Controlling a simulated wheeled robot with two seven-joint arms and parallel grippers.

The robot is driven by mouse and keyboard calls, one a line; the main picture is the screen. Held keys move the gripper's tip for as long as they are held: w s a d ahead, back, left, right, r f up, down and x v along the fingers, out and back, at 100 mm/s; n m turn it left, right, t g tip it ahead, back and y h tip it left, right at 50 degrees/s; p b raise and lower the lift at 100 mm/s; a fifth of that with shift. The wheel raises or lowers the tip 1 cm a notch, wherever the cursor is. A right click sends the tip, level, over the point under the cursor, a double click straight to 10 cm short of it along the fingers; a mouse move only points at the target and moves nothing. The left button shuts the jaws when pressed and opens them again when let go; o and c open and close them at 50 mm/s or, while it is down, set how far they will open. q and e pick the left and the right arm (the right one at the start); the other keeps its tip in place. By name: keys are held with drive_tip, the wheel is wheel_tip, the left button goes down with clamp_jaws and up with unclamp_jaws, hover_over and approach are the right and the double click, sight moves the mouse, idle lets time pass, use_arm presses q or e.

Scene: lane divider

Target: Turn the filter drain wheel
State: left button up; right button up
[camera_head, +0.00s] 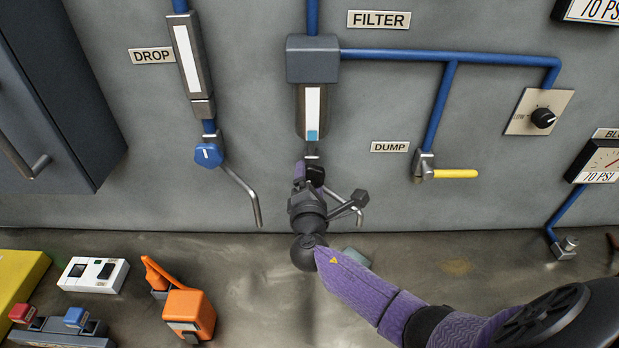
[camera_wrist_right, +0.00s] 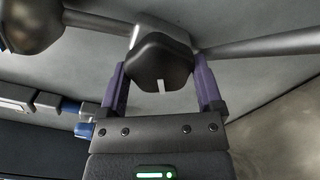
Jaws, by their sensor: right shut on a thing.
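The filter unit (camera_head: 312,62) is on the grey wall below the FILTER label (camera_head: 379,19). Its bowl has a clear window with blue at the bottom. The drain wheel (camera_head: 315,175) is a dark knob under the bowl, mostly hidden by my gripper in the head view. In the right wrist view the black wheel (camera_wrist_right: 160,62) with a white mark sits between the two purple fingers. My right gripper (camera_head: 309,180) reaches up from below and is shut on the wheel. The left gripper is not in view.
A blue knob (camera_head: 208,155) with a bent drain pipe hangs under the DROP label (camera_head: 152,56). A yellow DUMP lever (camera_head: 455,173) is to the right. An orange device (camera_head: 188,310) and a white box (camera_head: 93,274) lie on the bench at the left.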

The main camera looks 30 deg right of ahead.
drive_tip(key=shift+n, duration=0.4)
drive_tip(key=o, duration=1)
drive_tip(key=v, duration=1)
